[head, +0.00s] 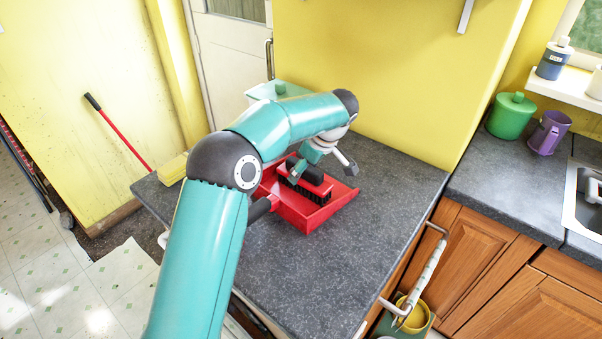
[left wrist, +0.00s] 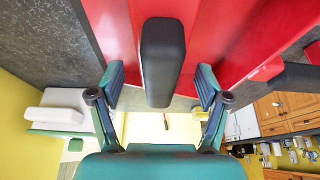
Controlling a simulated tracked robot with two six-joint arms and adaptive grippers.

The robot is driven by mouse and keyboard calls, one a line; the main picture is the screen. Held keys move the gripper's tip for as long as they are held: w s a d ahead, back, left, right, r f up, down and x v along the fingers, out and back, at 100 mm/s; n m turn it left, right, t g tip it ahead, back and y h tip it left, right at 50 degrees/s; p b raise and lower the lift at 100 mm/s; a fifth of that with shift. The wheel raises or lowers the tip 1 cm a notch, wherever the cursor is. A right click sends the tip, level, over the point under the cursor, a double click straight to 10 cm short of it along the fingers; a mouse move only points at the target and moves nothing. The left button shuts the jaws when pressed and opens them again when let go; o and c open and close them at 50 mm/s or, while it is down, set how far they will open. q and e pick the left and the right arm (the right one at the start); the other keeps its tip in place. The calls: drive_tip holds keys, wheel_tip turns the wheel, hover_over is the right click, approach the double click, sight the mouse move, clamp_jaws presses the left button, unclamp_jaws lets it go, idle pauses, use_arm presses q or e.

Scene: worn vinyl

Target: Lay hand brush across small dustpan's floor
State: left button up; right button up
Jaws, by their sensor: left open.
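The red dustpan (head: 318,217) lies on the grey worktop, its black handle partly hidden by my left arm. The hand brush (head: 314,188), red with a black grip and dark bristles, is inside the pan, bristles down. It appears to rest on the pan's floor, lying across it. My left gripper (head: 323,166) is just above the brush with its fingers apart. In the left wrist view the brush's black grip (left wrist: 163,60) lies between the open fingers (left wrist: 160,88), with a gap on each side. The red pan (left wrist: 240,40) shows behind. My right gripper is out of view.
The grey worktop (head: 380,215) is clear to the right of and in front of the pan. A yellow wall stands behind. A pale green container (head: 279,90) is at the back, and a yellow broom head (head: 173,169) is at the left edge. A green canister (head: 511,115) is far right.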

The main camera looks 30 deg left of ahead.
use_arm(q)
drive_tip(key=v, duration=0.9)
drive_tip(key=shift+d+r, duration=0.1)
drive_tip(key=shift+r, duration=0.25)
